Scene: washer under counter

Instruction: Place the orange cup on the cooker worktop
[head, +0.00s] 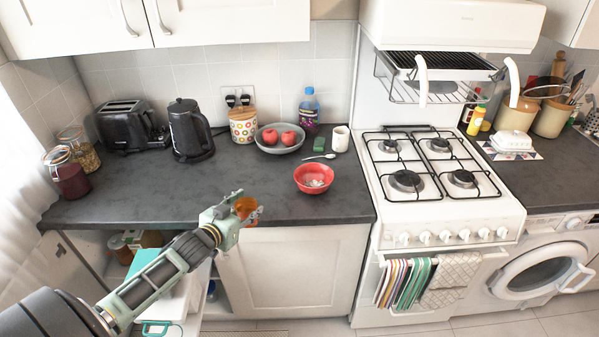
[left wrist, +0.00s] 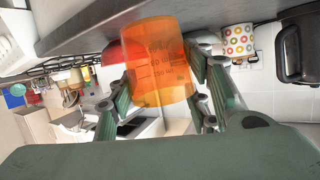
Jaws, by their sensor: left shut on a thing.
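The orange cup (head: 246,208) is held by my left gripper (head: 240,211) at the front edge of the dark worktop. In the left wrist view the orange cup (left wrist: 160,62) is translucent with measuring marks, and it sits between the fingers of my left gripper (left wrist: 163,85), which are shut on it. The white cooker (head: 445,215) stands to the right of the cup, with several burners and black pan supports on top. My right gripper is not in view.
The dark worktop (head: 130,195) has a bare stretch at front left. A red bowl (head: 314,178) is right of the cup. Behind are a spoon, white mug (head: 341,138), fruit plate (head: 281,146), kettle (head: 190,130) and toaster (head: 127,125). An open drawer or cupboard lies below my left arm.

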